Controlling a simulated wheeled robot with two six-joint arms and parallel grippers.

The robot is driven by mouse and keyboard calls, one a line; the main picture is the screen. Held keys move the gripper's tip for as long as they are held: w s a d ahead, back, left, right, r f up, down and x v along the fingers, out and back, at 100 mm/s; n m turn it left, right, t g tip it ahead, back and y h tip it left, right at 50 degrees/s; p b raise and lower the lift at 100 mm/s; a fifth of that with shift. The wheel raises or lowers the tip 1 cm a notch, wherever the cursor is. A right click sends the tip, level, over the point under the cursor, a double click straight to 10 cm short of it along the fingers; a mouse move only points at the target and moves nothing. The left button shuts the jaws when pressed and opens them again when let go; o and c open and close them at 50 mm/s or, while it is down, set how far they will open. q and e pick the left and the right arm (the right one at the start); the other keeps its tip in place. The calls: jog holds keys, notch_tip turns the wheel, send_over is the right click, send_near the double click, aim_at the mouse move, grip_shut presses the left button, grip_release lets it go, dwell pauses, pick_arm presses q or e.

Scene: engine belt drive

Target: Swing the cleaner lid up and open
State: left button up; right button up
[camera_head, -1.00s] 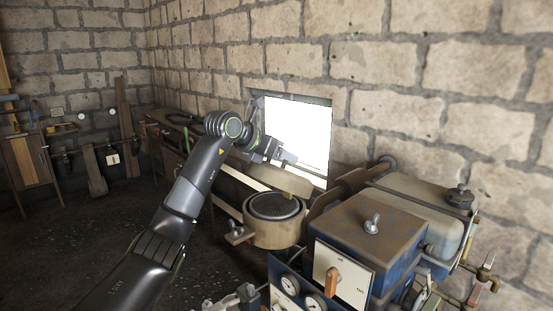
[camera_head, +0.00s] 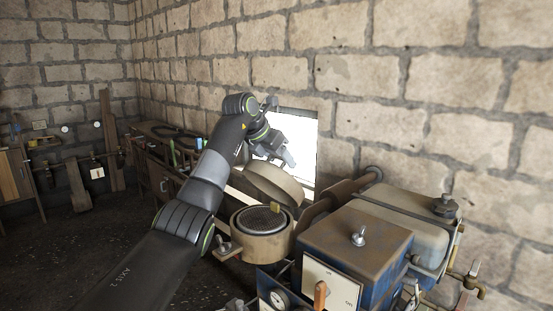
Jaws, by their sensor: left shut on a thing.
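The cleaner is a round tan canister (camera_head: 262,243) with a dark mesh top (camera_head: 262,219) exposed. Its tan round lid (camera_head: 272,184) is raised above the canister and tilted, with a clear gap over the mesh at the front. A small yellowish piece (camera_head: 275,208) shows between the lid's lower edge and the mesh. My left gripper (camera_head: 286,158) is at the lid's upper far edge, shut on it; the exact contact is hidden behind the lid. The hinge is not clearly visible. My right gripper is not in view.
A blue and brown engine box (camera_head: 358,240) with a wing nut (camera_head: 358,236) and a switch panel (camera_head: 330,284) stands to the right. A grey tank (camera_head: 400,222) is behind it. A bright window (camera_head: 300,135) and stone wall close off the back.

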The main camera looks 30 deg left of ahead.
pick_arm(q)
jog(key=shift+f, duration=0.2)
jog(key=o, duration=1)
jog(key=shift+o, duration=1.3)
jog(key=shift+w+d, duration=0.1)
jog(key=shift+w, duration=0.1)
jog(key=shift+s+a+r+b, duration=0.2)
jog(key=shift+s+r+b, duration=0.2)
jog(key=b+v, duration=0.2)
jog(key=v, duration=0.3)
jog(key=shift+b, duration=0.4)
jog(key=b+v, duration=0.2)
jog(key=v, duration=0.9)
jog(key=shift+r, duration=0.2)
